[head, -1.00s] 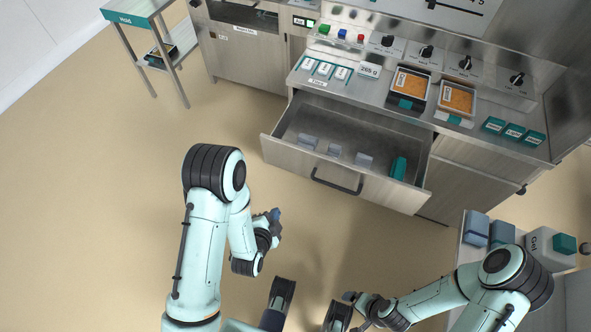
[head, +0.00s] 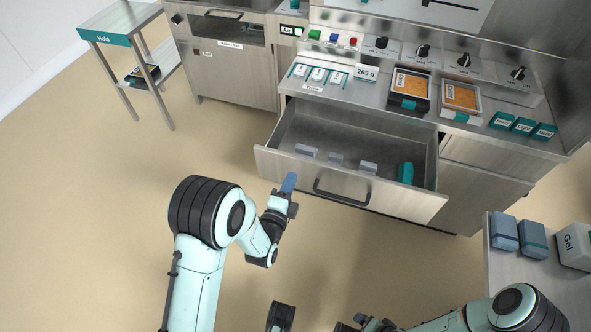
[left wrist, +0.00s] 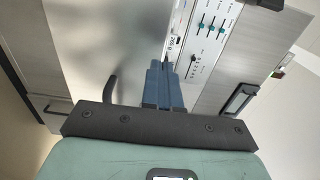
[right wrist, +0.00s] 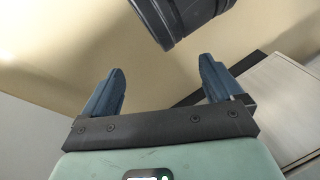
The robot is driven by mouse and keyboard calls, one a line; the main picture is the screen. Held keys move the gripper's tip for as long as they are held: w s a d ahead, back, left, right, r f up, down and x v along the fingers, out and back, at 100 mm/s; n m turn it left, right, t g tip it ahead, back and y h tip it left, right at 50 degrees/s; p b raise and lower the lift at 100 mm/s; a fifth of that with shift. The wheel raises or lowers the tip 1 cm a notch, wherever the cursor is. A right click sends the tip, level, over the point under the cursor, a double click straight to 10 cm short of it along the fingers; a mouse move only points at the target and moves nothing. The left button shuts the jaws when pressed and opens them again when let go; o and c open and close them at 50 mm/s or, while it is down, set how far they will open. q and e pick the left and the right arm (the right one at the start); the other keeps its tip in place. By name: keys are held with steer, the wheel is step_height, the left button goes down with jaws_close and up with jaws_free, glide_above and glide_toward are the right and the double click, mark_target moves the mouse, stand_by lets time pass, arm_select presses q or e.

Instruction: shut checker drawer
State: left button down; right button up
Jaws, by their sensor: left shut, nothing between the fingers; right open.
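The checker drawer (head: 270,163) stands pulled out from the steel counter, with a dark bar handle (head: 342,193) on its front. My left gripper (head: 289,182) is shut and empty, just in front of the drawer front, left of the handle. Its closed blue fingers (left wrist: 164,85) show in the left wrist view. Whether they touch the drawer cannot be told. My right gripper (right wrist: 163,92) is open and empty; in the head view it is low at the bottom edge, away from the drawer.
Two trays with orange contents (head: 411,84) sit on the counter above the drawer, beside a 265 g display (head: 366,73). A side table (head: 510,275) with blue-grey packs and a Gel box (head: 575,246) stands at right. A Hold stand (head: 118,22) is at upper left. Floor left of the drawer is clear.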

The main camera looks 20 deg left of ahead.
mark_target(299, 161)
arm_select(q)
steer(key=shift+w+b, duration=0.35)
steer(key=shift+w, duration=2)
arm_select(e)
steer(key=shift+w+d+f, duration=0.3)
steer(key=shift+w+f, duration=0.15)
steer(key=shift+w, duration=0.2)
arm_select(q)
steer(key=shift+w, duration=0.1)
